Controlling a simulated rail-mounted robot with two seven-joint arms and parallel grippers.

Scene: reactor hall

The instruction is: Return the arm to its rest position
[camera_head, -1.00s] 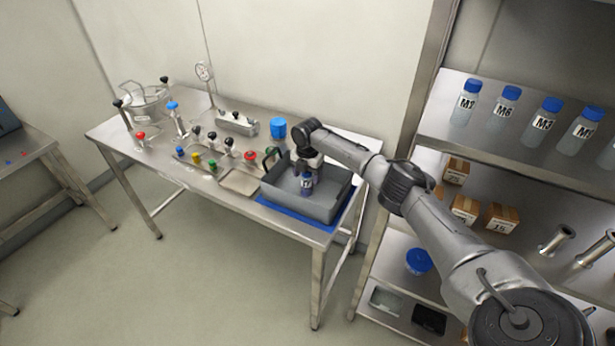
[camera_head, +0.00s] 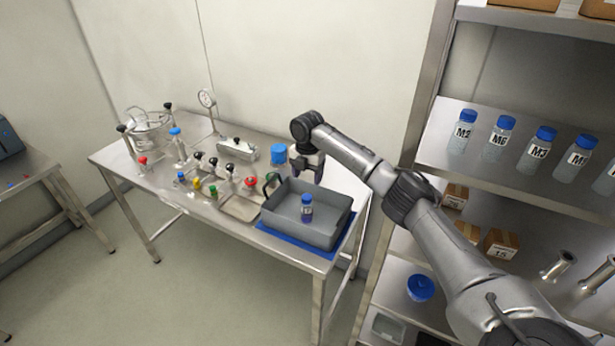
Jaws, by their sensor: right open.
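My right arm reaches in from the lower right. Its gripper (camera_head: 306,172) points down above the back part of a grey tray (camera_head: 335,232), open and apart from the things below it. A small blue-capped bottle (camera_head: 307,208) stands upright in the tray, with a label too small to read. The tray sits on a blue mat (camera_head: 322,256) at the right end of the steel table (camera_head: 180,208). My left gripper is not in view.
The table also holds colored valve knobs (camera_head: 213,192), a blue cup (camera_head: 279,153), a gauge (camera_head: 207,98) and a glass vessel (camera_head: 150,130). A shelf (camera_head: 478,165) with labelled bottles, boxes (camera_head: 500,243) and a blue-lidded jar (camera_head: 421,288) stands close beside my arm.

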